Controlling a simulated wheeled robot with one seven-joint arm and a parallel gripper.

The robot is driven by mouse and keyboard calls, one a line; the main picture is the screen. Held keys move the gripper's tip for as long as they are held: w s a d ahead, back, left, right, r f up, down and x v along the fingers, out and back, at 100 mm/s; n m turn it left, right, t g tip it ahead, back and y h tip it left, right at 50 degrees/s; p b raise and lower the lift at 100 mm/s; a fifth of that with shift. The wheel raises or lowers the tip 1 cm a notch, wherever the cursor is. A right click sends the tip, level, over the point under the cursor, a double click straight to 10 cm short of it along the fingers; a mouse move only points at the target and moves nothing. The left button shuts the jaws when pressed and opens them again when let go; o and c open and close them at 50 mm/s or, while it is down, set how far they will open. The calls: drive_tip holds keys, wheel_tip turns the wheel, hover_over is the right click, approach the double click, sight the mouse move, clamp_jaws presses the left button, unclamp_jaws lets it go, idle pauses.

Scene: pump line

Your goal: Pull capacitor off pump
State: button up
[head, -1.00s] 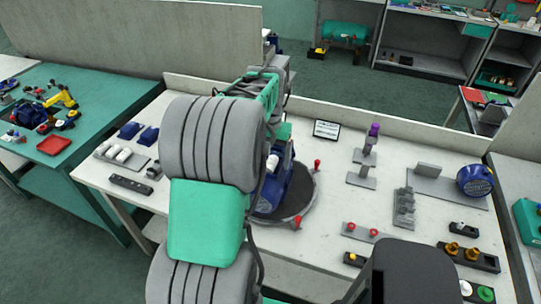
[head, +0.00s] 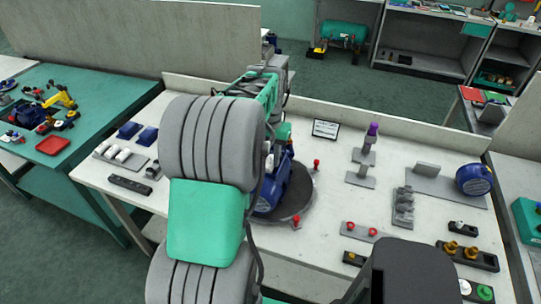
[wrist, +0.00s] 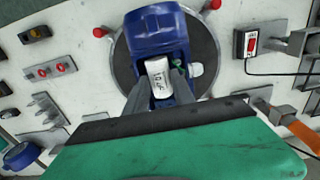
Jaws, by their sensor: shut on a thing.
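The blue pump (wrist: 155,30) sits on a round dark turntable (wrist: 208,45) on the white bench. In the head view the pump (head: 272,192) is partly hidden behind my arm. The capacitor (wrist: 159,80), a white cylinder with printed markings, lies at the pump's near side in the wrist view. My gripper (wrist: 159,88) is shut on the capacitor, one finger on each side. I cannot tell whether the capacitor still touches the pump. My fingertips are hidden behind my arm in the head view.
Red knobs (head: 316,163) stand at the turntable's rim. A purple-topped stand (head: 372,138), grey fixtures (head: 403,207) and a round blue part (head: 474,179) stand to the right. White cylinders (head: 112,152) lie on a grey holder at left. Some bench around the stand is bare.

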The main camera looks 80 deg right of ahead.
drive_tip(key=shift+w+r, duration=0.2)
drive_tip(key=shift+w, duration=0.1)
clamp_jaws()
drive_tip(key=o, duration=0.5)
unclamp_jaws()
drive_tip(key=shift+s, duration=0.1)
clamp_jaws()
drive_tip(key=shift+r+p, duration=1.6)
drive_tip(key=shift+r, duration=0.5)
